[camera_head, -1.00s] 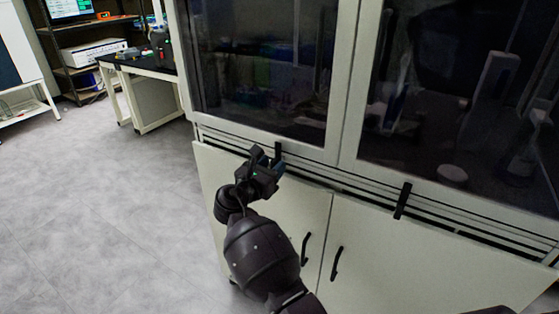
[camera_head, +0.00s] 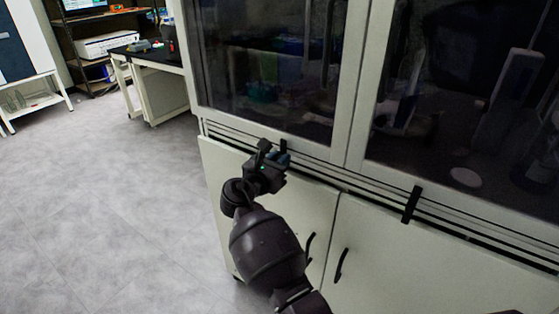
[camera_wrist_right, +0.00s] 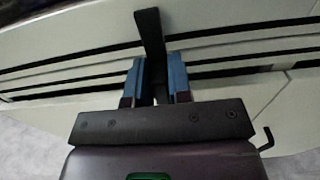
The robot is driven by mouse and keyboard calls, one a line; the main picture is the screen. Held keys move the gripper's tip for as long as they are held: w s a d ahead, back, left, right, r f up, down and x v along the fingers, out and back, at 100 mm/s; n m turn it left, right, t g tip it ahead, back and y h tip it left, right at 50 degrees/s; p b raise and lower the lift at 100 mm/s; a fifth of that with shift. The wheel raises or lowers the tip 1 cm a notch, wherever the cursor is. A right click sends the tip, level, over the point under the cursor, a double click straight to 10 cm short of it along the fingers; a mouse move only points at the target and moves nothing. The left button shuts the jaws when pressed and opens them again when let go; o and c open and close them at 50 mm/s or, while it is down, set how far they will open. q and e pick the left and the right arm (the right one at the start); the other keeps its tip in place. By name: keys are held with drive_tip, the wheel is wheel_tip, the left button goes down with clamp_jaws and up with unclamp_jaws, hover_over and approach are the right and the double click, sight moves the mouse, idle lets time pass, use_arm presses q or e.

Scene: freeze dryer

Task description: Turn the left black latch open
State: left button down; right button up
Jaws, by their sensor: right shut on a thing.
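The left black latch (camera_head: 283,146) is a narrow dark bar on the slatted strip below the left glass door. In the wrist view the latch (camera_wrist_right: 150,28) stands nearly upright, its upper end leaning slightly left, and its lower part runs between my fingers. My right gripper (camera_head: 280,159) is at this latch. In the wrist view its two blue fingers (camera_wrist_right: 157,78) are closed on either side of the latch's lower part. The hand hides part of the latch in the head view. My left gripper is not in view.
A second black latch (camera_head: 411,204) hangs below the right glass door (camera_head: 470,110). White lower cabinet doors (camera_head: 385,262) with black handles (camera_head: 341,265) are below. Open grey floor (camera_head: 100,220) lies to the left, with a black-topped bench (camera_head: 150,57) behind.

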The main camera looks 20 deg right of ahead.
drive_tip(key=shift+c, duration=1.1)
clamp_jaws()
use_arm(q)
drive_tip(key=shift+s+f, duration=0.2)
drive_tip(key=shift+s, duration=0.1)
